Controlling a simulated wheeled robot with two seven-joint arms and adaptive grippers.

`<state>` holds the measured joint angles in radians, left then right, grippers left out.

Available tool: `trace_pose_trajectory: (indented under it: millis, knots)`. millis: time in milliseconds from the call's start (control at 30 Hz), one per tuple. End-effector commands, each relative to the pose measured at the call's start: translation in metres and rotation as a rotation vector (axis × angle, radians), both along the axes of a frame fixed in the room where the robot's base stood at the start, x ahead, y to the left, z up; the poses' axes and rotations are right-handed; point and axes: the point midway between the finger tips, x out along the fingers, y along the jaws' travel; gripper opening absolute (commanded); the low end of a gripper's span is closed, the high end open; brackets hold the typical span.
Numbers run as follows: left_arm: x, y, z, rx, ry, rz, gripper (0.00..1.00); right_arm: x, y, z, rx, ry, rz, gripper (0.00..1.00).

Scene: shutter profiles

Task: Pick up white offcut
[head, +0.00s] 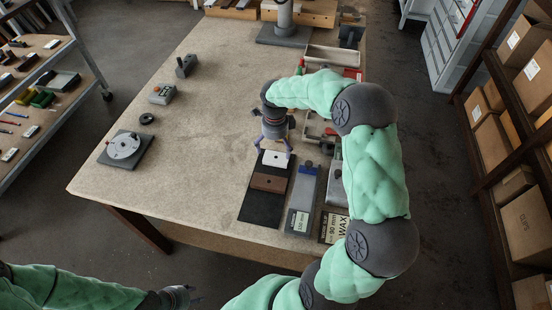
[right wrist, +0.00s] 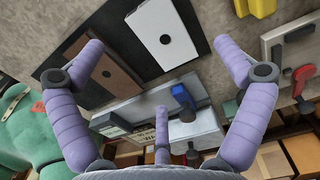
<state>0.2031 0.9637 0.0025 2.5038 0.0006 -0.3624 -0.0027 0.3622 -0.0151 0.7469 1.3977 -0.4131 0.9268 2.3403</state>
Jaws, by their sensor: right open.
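The white offcut (head: 273,159) is a small pale block with a dark hole, lying on a black mat (head: 261,211). In the right wrist view the white offcut (right wrist: 168,28) lies at the top, between and beyond the fingertips. A brown offcut (head: 268,183) lies beside it on the mat; it also shows in the right wrist view (right wrist: 104,66). My right gripper (head: 273,150) is over the far end of the mat. Its purple fingers are spread and empty in the right wrist view (right wrist: 159,50). My left gripper (head: 180,297) is low at the bottom, away from the table; its finger state is unclear.
A round dial device (head: 124,147), a black ring (head: 147,119) and small boxes stand left. The table's middle left is clear. My right arm hides part of the right side.

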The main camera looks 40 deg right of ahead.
Motion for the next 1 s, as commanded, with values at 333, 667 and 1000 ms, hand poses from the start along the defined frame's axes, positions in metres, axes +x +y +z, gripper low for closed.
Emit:
trace_pose_trajectory:
  millis: [333,667,1000]
  knots:
    - [0.0,0.0,-0.008,0.0,-0.001,0.0,0.4,-0.003,0.002,-0.03,0.001,0.002,-0.001,1.0]
    - [0.0,0.0,-0.016,0.0,-0.001,0.0,0.4,-0.004,0.003,-0.066,0.0,0.0,-0.001,1.0]
    - [0.0,0.0,-0.015,0.0,-0.001,0.0,0.4,-0.004,0.003,-0.065,0.001,-0.001,-0.001,0.55]
